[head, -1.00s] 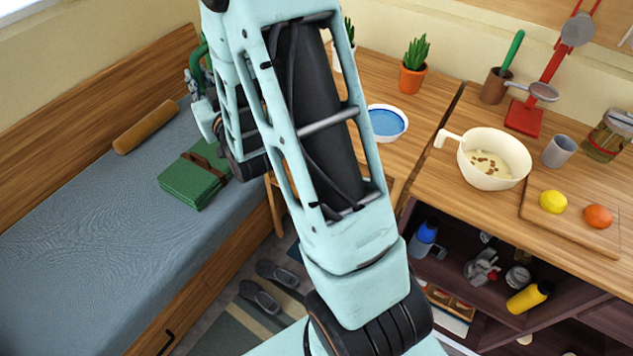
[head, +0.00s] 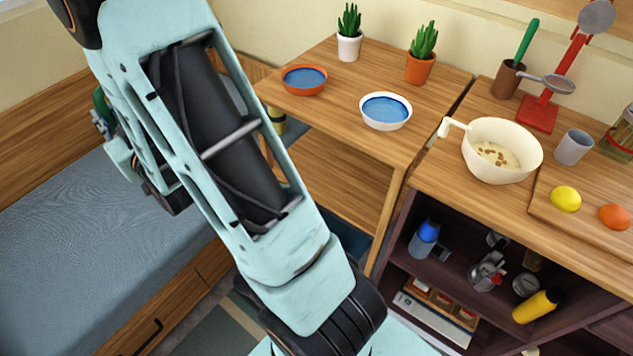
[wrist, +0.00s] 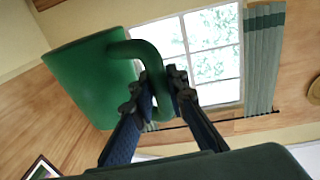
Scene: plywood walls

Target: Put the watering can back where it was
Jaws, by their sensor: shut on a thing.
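The green watering can (wrist: 85,75) is large in the wrist view, tilted in the air. Its curved handle (wrist: 146,50) runs between the fingers of my gripper (wrist: 158,88), which is shut on it. In the head view only a small green part of the can (head: 101,102) shows at the left edge of my arm, over the bed. My gripper is mostly hidden there behind my arm.
A wooden cabinet (head: 330,55) carries two plants and two blue-filled bowls, one terracotta (head: 304,79) and one white (head: 386,110). The counter to its right holds a cream pot (head: 500,150). The bed (head: 60,240) is at the left.

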